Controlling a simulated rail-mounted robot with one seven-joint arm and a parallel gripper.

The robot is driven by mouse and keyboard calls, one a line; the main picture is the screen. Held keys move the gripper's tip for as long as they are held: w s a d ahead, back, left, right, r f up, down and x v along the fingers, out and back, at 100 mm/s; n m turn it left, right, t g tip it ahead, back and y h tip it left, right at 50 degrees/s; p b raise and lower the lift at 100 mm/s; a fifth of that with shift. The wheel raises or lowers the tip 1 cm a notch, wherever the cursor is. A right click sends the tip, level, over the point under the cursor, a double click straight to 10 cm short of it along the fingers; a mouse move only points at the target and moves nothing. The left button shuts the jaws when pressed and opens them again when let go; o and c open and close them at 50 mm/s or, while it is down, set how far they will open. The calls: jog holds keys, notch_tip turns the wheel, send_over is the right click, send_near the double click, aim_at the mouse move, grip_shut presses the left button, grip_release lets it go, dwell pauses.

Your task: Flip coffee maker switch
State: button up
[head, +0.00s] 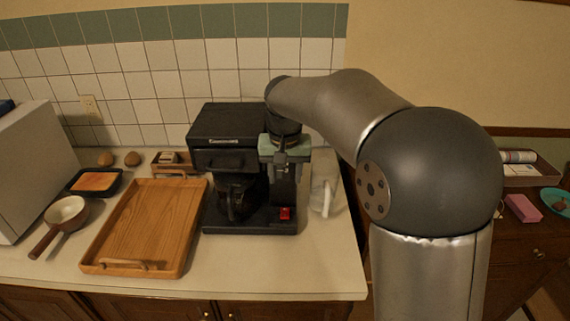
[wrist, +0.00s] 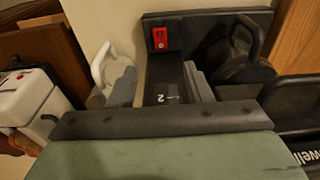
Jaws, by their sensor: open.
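The black coffee maker (head: 225,130) stands against the tiled wall. Its red switch (head: 285,213) is at the right front corner of the base, and it also shows at the top of the wrist view (wrist: 160,38). My gripper (head: 284,178) points down above the switch, at the right side of the machine. In the wrist view its two grey fingers (wrist: 160,84) are apart, with a dark part of the machine marked "2" visible between them. The switch lies beyond the fingertips. I cannot tell whether the fingers touch the machine. The glass carafe (head: 235,200) sits in the machine.
A wooden tray (head: 195,225) lies left of the machine. A white-handled jug (head: 325,195) stands close on its right, near the counter's right edge.

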jog(key=shift+s+r, duration=0.15)
jog(key=shift+r, duration=0.9)
jog(key=shift+s+r, duration=0.15)
jog(key=shift+r, duration=0.9)
